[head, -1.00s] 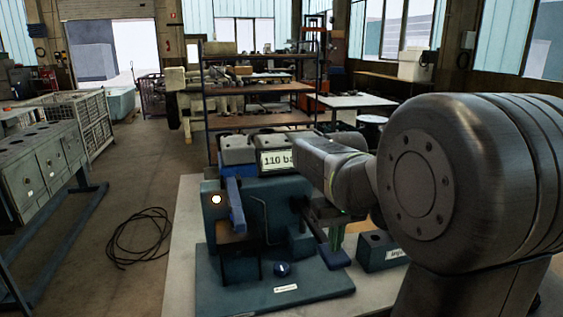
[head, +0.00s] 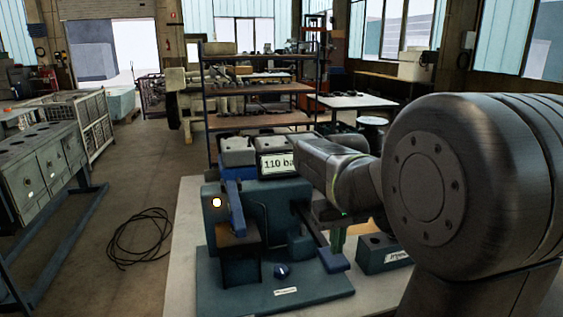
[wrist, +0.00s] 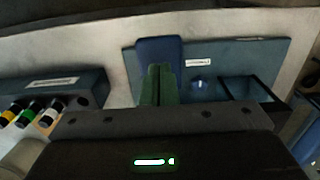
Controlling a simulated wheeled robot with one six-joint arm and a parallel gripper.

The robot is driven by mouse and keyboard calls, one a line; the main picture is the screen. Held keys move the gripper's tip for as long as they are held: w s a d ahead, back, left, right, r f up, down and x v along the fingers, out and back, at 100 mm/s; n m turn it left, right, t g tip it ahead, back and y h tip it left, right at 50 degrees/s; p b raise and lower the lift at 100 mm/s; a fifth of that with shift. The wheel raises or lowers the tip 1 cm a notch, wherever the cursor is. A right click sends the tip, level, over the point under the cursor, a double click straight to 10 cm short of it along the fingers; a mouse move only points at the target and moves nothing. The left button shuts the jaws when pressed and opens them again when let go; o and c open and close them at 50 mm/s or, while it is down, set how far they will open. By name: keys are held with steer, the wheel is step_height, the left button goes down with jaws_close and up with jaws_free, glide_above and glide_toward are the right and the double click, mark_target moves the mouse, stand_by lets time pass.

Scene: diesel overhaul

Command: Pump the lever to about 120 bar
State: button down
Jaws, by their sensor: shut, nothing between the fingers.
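The pump lever is a dark bar with a blue end pad (head: 333,260), low on the right side of the teal test stand (head: 275,215). In the wrist view the blue pad (wrist: 158,52) lies just beyond my fingertips. My gripper (wrist: 158,85) is shut, its green fingers together with nothing between them. In the head view my gripper (head: 337,238) is just above or beside the pad, partly hidden by my arm; I cannot tell whether it touches. The display (head: 277,163) reads 110, and its unit is cut off by my arm.
A teal block with a label (head: 384,253) stands right of the stand; in the wrist view this block (wrist: 60,90) has several coloured-band cylinders before it. A small blue knob (head: 281,271) sits on the base plate. A black cable (head: 140,235) lies on the floor at left.

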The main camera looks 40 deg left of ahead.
step_height(320, 180, up, 4)
steer(key=p, duration=0.4)
stand_by(0.8)
steer(key=shift+w+a+f+b, duration=0.15)
steer(key=shift+f+b, duration=0.2)
steer(key=shift+f, duration=0.65)
steer(key=shift+w+a+f+b, duration=0.1)
steer(key=shift+f+b, duration=0.25)
steer(key=shift+f, duration=0.65)
